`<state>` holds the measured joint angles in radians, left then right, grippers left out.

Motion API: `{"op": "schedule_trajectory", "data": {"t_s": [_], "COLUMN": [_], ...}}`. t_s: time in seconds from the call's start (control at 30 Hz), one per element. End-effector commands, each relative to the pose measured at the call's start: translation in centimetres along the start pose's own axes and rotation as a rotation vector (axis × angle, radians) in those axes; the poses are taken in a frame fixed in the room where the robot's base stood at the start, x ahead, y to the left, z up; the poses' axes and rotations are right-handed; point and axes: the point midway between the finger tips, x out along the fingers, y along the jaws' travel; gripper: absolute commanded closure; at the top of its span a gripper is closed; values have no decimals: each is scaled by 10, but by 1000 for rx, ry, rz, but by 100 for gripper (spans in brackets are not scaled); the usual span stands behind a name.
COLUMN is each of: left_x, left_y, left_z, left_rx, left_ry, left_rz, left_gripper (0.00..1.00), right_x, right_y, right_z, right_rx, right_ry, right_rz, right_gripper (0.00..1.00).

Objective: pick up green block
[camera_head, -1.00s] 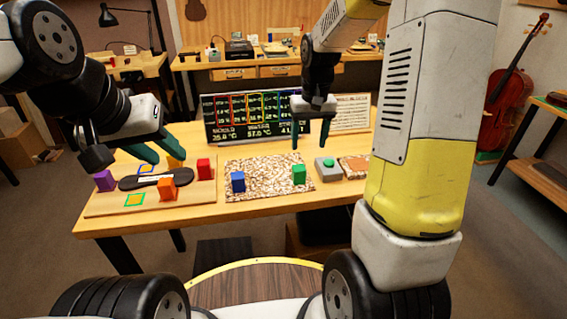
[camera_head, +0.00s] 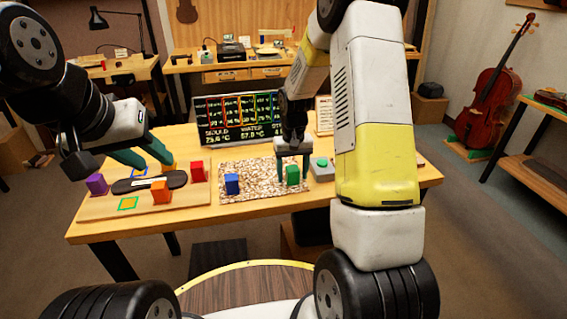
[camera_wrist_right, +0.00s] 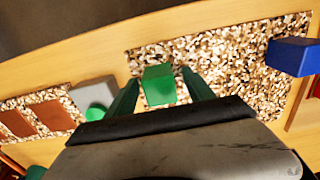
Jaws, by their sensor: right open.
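The green block (camera_head: 292,175) stands on the right part of the speckled mat (camera_head: 262,187). My right gripper (camera_head: 293,168) is open above and around it, with one finger on each side. In the right wrist view the green block (camera_wrist_right: 159,84) sits between the two green fingers (camera_wrist_right: 160,92), with a gap on the right; whether the left finger touches it I cannot tell. My left gripper (camera_head: 147,158) is over the wooden board at the left, its fingers apart and nothing seen between them.
A blue block (camera_head: 232,184) stands on the mat's left part. The wooden board (camera_head: 95,209) carries purple (camera_head: 97,184), orange (camera_head: 160,190) and red (camera_head: 197,171) blocks. A grey box with a green button (camera_head: 322,168) is close right of the mat. A display board (camera_head: 235,120) stands behind.

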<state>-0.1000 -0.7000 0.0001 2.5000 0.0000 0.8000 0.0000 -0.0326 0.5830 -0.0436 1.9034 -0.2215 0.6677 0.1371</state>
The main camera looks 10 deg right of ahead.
Motion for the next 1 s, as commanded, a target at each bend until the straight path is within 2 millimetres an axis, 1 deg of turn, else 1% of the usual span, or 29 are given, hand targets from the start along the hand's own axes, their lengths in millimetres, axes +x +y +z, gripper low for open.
{"op": "schedule_trajectory", "data": {"t_s": [0.17,0.2,0.37,0.5,0.83,1.0], "left_x": [0,0,0,0,0,0], "left_y": [0,0,0,0,0,0], "left_z": [0,0,0,0,0,0], "left_rx": [0,0,0,0,0,0], "left_ry": [0,0,0,0,0,0], "left_rz": [0,0,0,0,0,0], "left_gripper": [64,64,64,64,64,64], "right_x": [0,0,0,0,-2,-15], "right_y": [0,0,0,0,0,0], "right_z": [0,0,0,0,0,-1], "right_rx": [0,0,0,0,0,0], "right_ry": [1,1,1,1,2,4], "right_rz": [0,0,0,0,0,-1], "right_gripper": [38,40,72,99,100,100]}}
